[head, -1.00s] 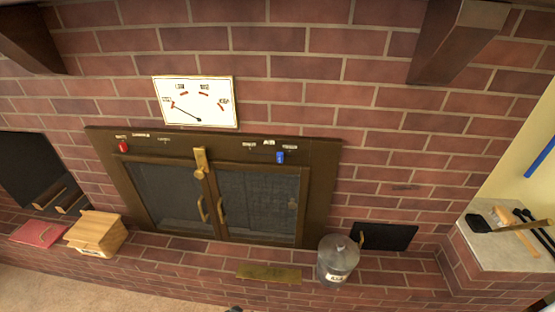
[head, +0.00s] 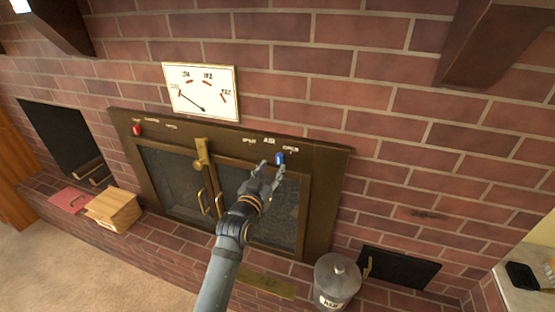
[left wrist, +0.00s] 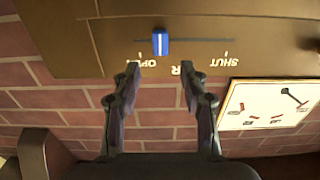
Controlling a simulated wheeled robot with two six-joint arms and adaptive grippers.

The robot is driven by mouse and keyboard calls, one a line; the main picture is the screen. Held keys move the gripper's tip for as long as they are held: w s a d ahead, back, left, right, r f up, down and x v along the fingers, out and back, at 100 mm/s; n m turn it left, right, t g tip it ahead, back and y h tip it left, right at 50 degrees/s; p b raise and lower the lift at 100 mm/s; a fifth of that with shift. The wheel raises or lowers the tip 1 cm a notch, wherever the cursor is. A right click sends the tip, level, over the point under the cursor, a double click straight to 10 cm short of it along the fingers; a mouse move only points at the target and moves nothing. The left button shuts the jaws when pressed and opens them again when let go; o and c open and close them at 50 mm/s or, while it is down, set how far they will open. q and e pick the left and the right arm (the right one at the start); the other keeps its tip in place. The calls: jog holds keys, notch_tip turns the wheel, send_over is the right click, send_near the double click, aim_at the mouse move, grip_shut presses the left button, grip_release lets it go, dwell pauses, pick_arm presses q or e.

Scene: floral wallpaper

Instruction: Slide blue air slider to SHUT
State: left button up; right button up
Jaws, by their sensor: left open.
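The blue air slider (head: 280,158) sits on the upper right of the brown fireplace frame (head: 330,175). In the left wrist view, which is upside down, the blue slider (left wrist: 160,42) is on its track near the OPEN label (left wrist: 150,64). The SHUT label (left wrist: 224,63) is further right there. My left gripper (head: 272,169) is open just in front of the slider. In the left wrist view its fingertips (left wrist: 160,72) are spread, with the slider beyond the gap and apparently untouched. My right gripper is not in view.
A red slider (head: 137,130) is at the frame's upper left. A brass latch (head: 201,153) stands between the glass doors. A white dial (head: 201,92) hangs above. A metal ash can (head: 337,278) and a wooden box (head: 114,208) stand on the brick ledge.

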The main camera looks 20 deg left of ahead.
aim_at(278, 158)
pick_arm(q)
jog(key=w, duration=0.6)
grip_shut()
jog(key=shift+f, duration=0.1)
